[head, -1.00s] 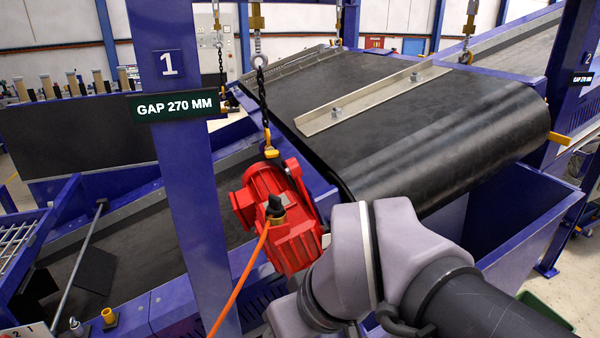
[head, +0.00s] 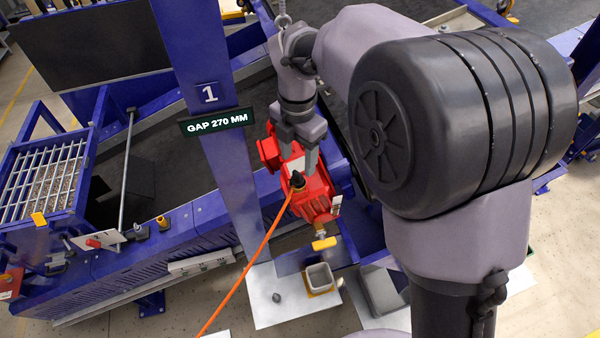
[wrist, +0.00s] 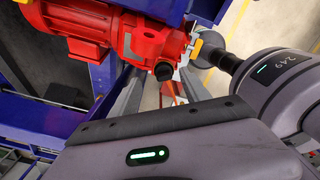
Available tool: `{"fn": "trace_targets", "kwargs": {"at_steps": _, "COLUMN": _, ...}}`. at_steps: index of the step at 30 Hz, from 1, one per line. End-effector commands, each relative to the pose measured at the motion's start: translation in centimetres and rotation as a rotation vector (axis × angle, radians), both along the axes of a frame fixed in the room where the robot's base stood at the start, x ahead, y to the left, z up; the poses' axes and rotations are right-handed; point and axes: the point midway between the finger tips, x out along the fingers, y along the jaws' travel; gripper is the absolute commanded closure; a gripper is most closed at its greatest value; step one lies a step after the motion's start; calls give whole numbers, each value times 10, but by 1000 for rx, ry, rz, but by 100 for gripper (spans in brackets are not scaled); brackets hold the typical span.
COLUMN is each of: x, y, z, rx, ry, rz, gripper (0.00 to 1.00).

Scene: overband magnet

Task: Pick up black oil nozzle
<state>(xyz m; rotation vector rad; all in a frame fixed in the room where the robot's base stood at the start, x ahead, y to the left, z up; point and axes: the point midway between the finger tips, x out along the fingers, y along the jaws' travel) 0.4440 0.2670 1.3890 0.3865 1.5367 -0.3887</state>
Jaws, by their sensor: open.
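The black oil nozzle (head: 297,181) sits upright in a brass-yellow collar on top of the red gear motor (head: 318,203). An orange hose (head: 252,256) runs from it down to the lower left. In the wrist view the nozzle (wrist: 163,71) shows as a dark round end between my fingers, beside the red housing (wrist: 140,28). My gripper (head: 298,158) points down over the motor with its two grey fingers apart. The fingertips appear close to the nozzle's top, but I cannot tell whether they are level with it. Nothing is held.
Blue post 1 (head: 215,140) with the gap sign stands just left of the motor. A yellow-handled valve (head: 324,243) hangs at the motor's front, above a small grey container (head: 320,277). A white plate (head: 262,309) lies below. My arm covers the right side.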

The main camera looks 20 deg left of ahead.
Motion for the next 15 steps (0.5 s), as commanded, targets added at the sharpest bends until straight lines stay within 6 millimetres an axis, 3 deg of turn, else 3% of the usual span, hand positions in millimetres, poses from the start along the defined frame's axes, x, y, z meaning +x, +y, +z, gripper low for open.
{"fn": "trace_targets", "kwargs": {"at_steps": 6, "x": -10, "y": 0, "z": -39, "rx": -1, "ry": 2, "rz": -1, "gripper": 45}}
{"fn": "trace_targets", "kwargs": {"at_steps": 14, "x": -10, "y": 0, "z": -45, "rx": 1, "ry": 0, "rz": -3, "gripper": 45}}
{"fn": "trace_targets", "kwargs": {"at_steps": 15, "x": -10, "y": 0, "z": -45, "rx": 1, "ry": 0, "rz": -3, "gripper": 51}}
